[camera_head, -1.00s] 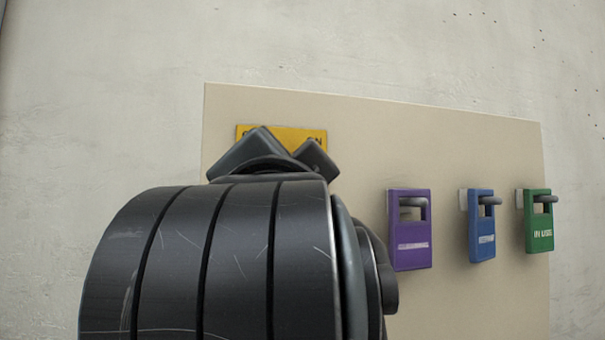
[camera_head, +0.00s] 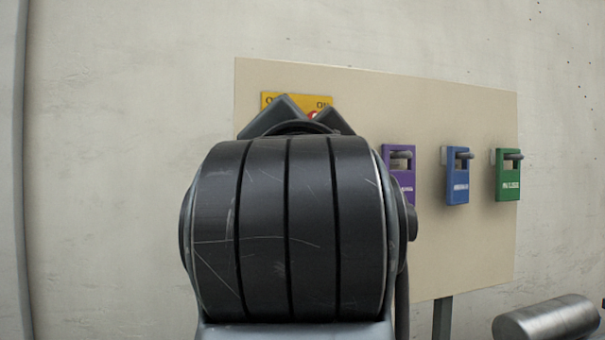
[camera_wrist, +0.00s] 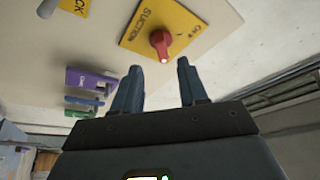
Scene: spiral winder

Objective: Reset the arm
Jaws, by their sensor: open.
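My gripper (camera_wrist: 157,88) shows in the wrist view with its two dark fingers apart and nothing between them. A red rotary knob (camera_wrist: 160,42) on a yellow plate (camera_wrist: 187,22) marked "SUCTION" and "ON" lies beyond the fingertips, apart from them. In the head view my arm's black joint fills the middle and hides most of the yellow plate (camera_head: 268,98); a bit of the red knob (camera_head: 313,114) shows beside it. The gripper's fingers are mostly hidden there.
A beige board (camera_head: 450,250) stands before a pale wall (camera_head: 120,150). Purple (camera_head: 404,186), blue (camera_head: 458,183) and green (camera_head: 507,183) tags hang on pegs at its right. A metal cylinder (camera_head: 548,320) is at lower right. The wall area left of my arm is clear.

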